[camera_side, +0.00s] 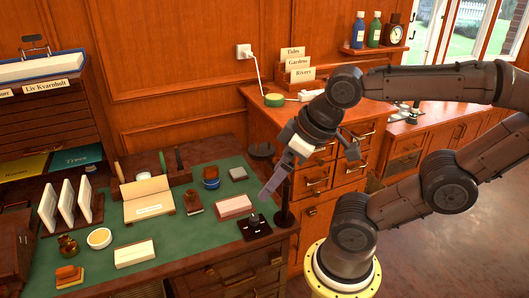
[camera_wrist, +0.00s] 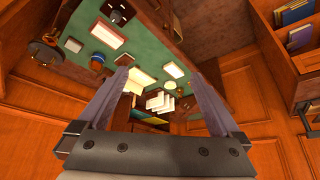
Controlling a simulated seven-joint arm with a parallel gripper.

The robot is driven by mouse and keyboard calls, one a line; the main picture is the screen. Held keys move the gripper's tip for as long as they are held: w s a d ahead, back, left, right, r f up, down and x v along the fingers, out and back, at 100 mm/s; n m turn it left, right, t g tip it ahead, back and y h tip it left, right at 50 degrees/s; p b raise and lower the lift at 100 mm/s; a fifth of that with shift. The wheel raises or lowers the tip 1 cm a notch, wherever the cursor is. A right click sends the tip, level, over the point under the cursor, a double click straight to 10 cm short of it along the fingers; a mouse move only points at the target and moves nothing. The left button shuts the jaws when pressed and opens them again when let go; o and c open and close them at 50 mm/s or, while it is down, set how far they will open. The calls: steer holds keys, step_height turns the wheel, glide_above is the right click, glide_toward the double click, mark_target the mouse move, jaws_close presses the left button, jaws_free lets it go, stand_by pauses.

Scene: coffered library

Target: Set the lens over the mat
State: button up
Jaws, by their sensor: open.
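A dark round disc (camera_side: 262,150), which looks like the lens, is at the desk's back right, by a dark upright post (camera_side: 284,200). A round ringed piece (camera_wrist: 45,52) that seems to be the same stand shows at the upper left of the wrist view. The green mat (camera_side: 120,233) covers the desktop and shows in the wrist view (camera_wrist: 142,52). My gripper (camera_side: 272,190) is above the desk's right end, in front of the post in the side view. In the wrist view my gripper (camera_wrist: 156,78) has its fingers wide apart with nothing between them.
A black square piece (camera_side: 254,226) is at the desk's front right. A cabinet (camera_side: 330,112) stands behind right.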

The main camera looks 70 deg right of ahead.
mark_target(271, 157)
steer(key=shift+s+f, duration=0.1)
steer(key=c, duration=0.4)
steer(key=shift+s+d+r+n+g+h, duration=0.25)
steer(key=shift+s+d+n+g+h, duration=0.2)
steer(key=shift+s+d, duration=0.3)
steer(key=shift+c, duration=0.6)
steer(key=w+d+n+g+h, duration=0.5)
steer(key=w+d+g+h, duration=0.2)
steer(key=d+g, duration=0.45)
steer(key=w+d+f+n+g+h, duration=0.3)
steer(key=w+f+n+h, duration=0.35)
steer(key=f, duration=0.85)
steer(key=s+d+m, duration=0.1)
steer(key=s+d, duration=0.4)
steer(key=d, duration=0.6)
steer(key=shift+s+d+r+h, duration=0.15)
steer(key=shift+s+r+h, duration=0.15)
steer(key=shift+s, duration=0.1)
steer(key=shift+c, duration=0.2)
jaws_close()
